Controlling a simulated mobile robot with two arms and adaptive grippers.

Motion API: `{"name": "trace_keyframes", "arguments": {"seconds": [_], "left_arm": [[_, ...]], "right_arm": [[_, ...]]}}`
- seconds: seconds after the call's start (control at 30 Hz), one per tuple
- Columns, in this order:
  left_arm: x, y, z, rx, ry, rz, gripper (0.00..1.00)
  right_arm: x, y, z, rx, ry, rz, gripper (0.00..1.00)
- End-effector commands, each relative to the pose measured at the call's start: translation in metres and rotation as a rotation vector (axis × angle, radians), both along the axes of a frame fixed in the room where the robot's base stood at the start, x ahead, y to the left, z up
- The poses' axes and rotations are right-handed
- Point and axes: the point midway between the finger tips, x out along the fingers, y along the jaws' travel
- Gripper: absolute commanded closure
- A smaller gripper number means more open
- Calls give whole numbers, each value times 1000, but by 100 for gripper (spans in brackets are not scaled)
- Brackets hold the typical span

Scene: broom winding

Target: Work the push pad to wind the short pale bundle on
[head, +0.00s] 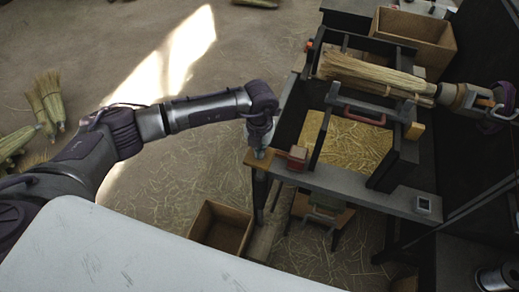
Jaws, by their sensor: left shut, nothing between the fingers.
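The short pale bundle (370,76) lies sideways across the top of the winding bench, with a band near its right end. That end meets a tan and metal holder (462,98). My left gripper (260,151) is shut and empty, pointing down at the bench's front left corner. It is at or just above an orange-brown pad (262,160), which looks like the push pad; contact is unclear. A small red block (297,158) is just right of it. My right gripper (492,106) seems to be at the right edge beside the holder; its fingers cannot be made out.
The dark bench frame (390,200) surrounds a straw-filled opening (355,145) with a red handle (362,116). A wooden box (415,40) stands behind, another box (222,228) on the floor. Finished brooms (48,100) lie at left. A pale surface (130,255) fills the lower left.

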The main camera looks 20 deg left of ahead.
Motion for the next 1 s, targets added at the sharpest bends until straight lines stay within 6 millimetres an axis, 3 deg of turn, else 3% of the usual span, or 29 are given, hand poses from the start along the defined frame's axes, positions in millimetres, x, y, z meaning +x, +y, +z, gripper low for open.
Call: {"name": "trace_keyframes", "arguments": {"seconds": [1.0], "left_arm": [[-2,0,-46,2,6,-1,100]], "right_arm": [[0,-1,-36,-2,0,1,54]]}}
